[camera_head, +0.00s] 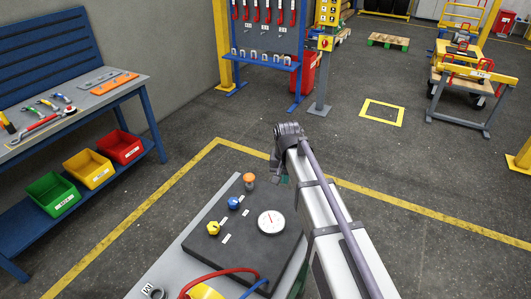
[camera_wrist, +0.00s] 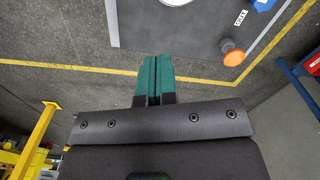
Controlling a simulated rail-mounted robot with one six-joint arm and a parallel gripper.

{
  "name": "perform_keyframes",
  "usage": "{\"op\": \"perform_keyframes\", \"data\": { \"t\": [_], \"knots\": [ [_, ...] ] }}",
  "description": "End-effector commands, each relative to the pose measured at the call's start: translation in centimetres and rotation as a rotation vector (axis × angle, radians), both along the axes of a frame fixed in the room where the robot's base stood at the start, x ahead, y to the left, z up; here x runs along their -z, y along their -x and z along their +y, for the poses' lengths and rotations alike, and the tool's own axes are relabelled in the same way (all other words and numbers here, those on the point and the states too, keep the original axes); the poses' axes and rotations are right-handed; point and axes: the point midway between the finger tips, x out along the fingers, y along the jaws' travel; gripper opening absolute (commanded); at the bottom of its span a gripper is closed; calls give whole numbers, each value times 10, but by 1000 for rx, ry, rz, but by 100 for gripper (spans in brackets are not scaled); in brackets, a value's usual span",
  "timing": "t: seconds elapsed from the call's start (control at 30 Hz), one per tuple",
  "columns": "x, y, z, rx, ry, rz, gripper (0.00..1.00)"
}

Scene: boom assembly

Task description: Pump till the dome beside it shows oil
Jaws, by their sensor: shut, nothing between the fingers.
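A dark panel (camera_head: 240,258) on a grey bench carries an orange-topped knob (camera_head: 249,179), a blue knob (camera_head: 233,203), a yellow knob (camera_head: 213,228) and a round white gauge (camera_head: 271,222). Which of these is the pump or the dome is not clear, and I cannot make out oil. My gripper (camera_head: 284,179) is shut and empty, with teal fingertips beyond the panel's far right edge. In the wrist view the shut fingers (camera_wrist: 154,78) point toward the panel, with the orange knob (camera_wrist: 234,54) to their right, apart from them. The gauge is partly cut off at the top there.
Red and blue hoses (camera_head: 225,272) cross the panel's near end. A blue workbench (camera_head: 75,122) with tools and bins stands at left. A blue tool rack (camera_head: 268,62) stands behind. Yellow floor lines (camera_head: 205,158) run around the bench, with open floor beyond.

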Motion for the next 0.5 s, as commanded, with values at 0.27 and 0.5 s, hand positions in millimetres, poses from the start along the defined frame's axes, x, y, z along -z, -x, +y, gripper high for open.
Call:
{"op": "perform_keyframes", "data": {
  "t": [0.27, 0.5],
  "knots": [
    [-8, -150, 117, 296, 1, -9, 0],
    [-8, -160, 129, 346, 0, -10, 0]
  ]
}}
